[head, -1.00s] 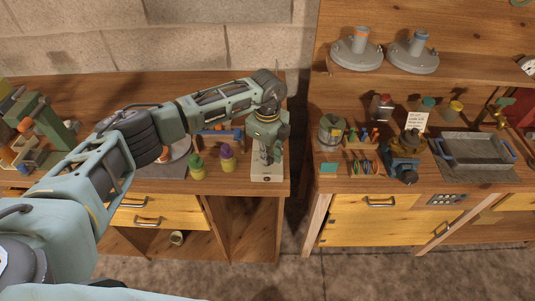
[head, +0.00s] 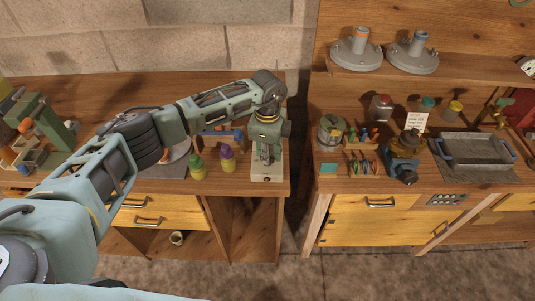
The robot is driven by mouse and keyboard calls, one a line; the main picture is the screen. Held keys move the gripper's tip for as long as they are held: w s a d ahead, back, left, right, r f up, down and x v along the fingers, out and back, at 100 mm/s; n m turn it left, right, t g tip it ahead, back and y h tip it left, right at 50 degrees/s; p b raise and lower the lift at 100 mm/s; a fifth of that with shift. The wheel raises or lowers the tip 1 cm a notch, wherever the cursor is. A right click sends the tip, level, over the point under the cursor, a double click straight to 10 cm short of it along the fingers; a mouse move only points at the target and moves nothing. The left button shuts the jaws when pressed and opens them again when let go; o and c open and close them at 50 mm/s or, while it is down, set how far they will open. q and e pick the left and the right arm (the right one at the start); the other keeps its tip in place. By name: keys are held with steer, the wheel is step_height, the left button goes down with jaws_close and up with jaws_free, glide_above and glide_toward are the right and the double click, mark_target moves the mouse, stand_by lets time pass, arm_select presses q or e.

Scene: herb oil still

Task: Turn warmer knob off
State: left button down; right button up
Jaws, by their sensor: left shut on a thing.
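A small cream-coloured unit, which looks like the warmer (head: 268,173), sits at the right front end of the left wooden bench. My left gripper (head: 265,157) points down over this unit, its fingers close together. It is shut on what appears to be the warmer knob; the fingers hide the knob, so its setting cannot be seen. My right gripper is not in view.
A green-capped bottle (head: 197,167) and a purple-capped bottle (head: 228,159) stand left of the gripper. A gap separates this bench from the right one, which holds a metal pot (head: 331,130), a blue device (head: 402,160) and a grey tray (head: 478,148).

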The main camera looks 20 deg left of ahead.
arm_select(q)
steer(key=shift+w+r, duration=0.1)
steer(key=shift+r, duration=0.05)
steer(key=c, duration=1.8)
jaws_free()
step_height(320, 180, up, 12)
steer(key=shift+f, duration=0.1)
